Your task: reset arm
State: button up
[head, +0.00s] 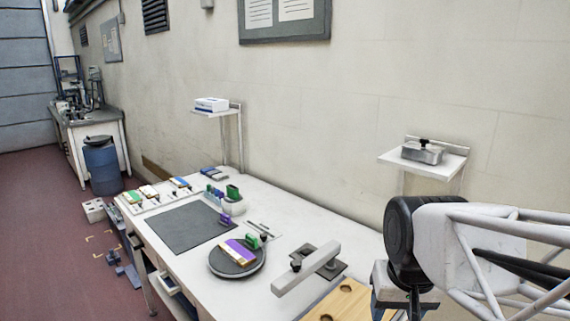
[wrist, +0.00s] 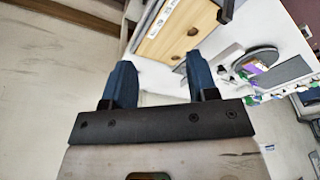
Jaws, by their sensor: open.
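My gripper (wrist: 159,72) shows in the wrist view with its two dark blue fingers spread apart and nothing between them. In the head view, my arm is at the lower right, and the gripper end hangs near the bottom edge, partly cut off. It is by the near right end of the white table (head: 190,268), close to a wooden board with holes (head: 345,302). The wooden board also shows beyond the fingers in the wrist view (wrist: 185,30). I cannot tell the exact gap between the gripper and the board.
A round dark plate (head: 222,268) holds a purple, white and tan block. A grey bar fixture (head: 306,270), a dark mat (head: 183,228) and several small coloured pieces are on the table. A wall shelf (head: 436,163) holding a metal box (head: 422,153) is close behind my arm.

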jog(key=shift+n, duration=0.4)
jog(key=shift+s+d+f, duration=0.1)
jog(key=shift+s+f, duration=0.15)
jog(key=shift+s, duration=0.5)
jog(key=shift+s+d+f, duration=0.1)
jog(key=shift+s+f, duration=0.15)
jog(key=shift+s, duration=0.5)
jog(key=shift+s+f, duration=0.25)
jog(key=shift+s, duration=0.5)
